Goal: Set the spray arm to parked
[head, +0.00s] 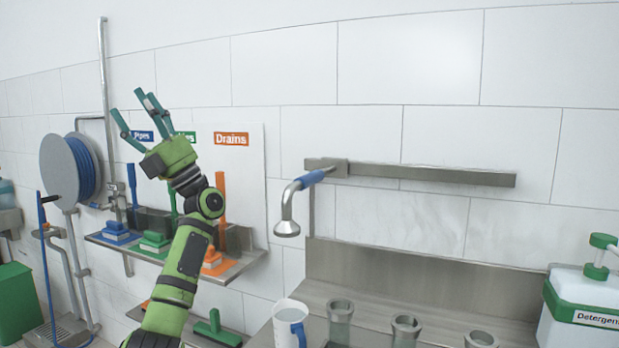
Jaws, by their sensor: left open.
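The spray arm (287,208) is a bent metal pipe with a blue sleeve (311,178) and a round spray head (287,229) facing down. It joins a block at the left end of a long steel rail (430,174) on the tiled wall. My left gripper (130,102) is raised at the upper left, open and empty, with its fingers pointing up. It is well apart from the spray arm, to its left. My right gripper is not in view.
A detergent bottle (585,300) is at the right. Brushes on a shelf (240,265) and a hose reel (70,170) are at the left.

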